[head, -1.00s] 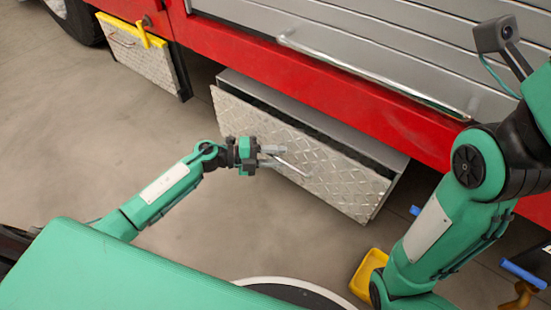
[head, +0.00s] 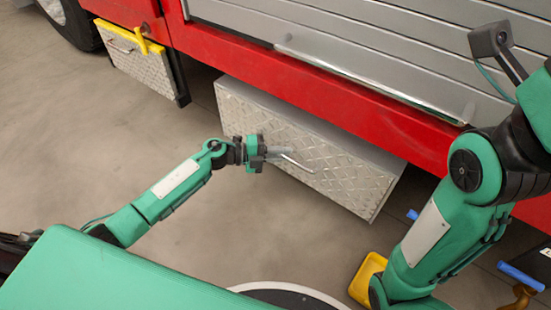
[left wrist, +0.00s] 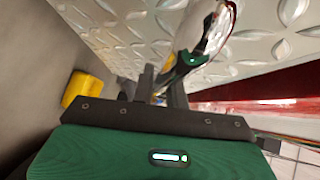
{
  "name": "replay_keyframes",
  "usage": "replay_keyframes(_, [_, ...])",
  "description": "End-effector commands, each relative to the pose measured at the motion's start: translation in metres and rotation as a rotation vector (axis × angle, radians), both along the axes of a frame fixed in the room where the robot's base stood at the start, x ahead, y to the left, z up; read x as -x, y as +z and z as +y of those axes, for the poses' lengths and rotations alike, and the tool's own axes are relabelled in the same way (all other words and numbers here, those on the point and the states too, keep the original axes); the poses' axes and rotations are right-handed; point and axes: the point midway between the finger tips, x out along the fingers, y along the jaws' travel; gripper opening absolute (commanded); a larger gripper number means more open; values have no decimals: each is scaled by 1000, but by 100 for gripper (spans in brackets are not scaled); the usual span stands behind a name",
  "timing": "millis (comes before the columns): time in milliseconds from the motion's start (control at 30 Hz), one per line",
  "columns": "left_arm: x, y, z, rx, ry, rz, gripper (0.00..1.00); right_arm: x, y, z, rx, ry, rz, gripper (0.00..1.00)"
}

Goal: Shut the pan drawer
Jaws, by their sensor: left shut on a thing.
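The pan drawer (head: 310,155) has a silver diamond-plate front and sits low under the red truck body. Its front lies against the grey casing, and no dark opening shows along its top edge. A thin metal bar handle (head: 298,162) stands out from the front. My left gripper (head: 278,154) is at the handle's left part and shut on it.
A second diamond-plate box with a yellow edge (head: 140,58) hangs at upper left. A yellow container (head: 367,278) stands on the floor by my right arm. A blue-handled item (head: 522,275) is at far right. The floor left of the drawer is clear.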

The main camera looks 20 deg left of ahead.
Motion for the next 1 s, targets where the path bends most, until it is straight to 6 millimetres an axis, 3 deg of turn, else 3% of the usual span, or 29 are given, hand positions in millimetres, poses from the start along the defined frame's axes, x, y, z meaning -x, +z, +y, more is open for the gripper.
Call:
replay_keyframes(400, [-11,0,-2,-2,8,-2,0,-2,-1,0,2,-2,8,36])
replay_keyframes(433, [-11,0,-2,-2,8,-2,18,-2,-1,0,2,-2,8,36])
replay_keyframes(533, [-11,0,-2,-2,7,-2,36,-2,-1,0,3,-3,7,36])
replay_keyframes(833, [-8,1,-1,-2,3,-1,36,-1,1,0,3,-4,3,36])
replay_keyframes(1000, [-1,5,15,-3,4,2,36,-1,11,-1,3,-2,1,36])
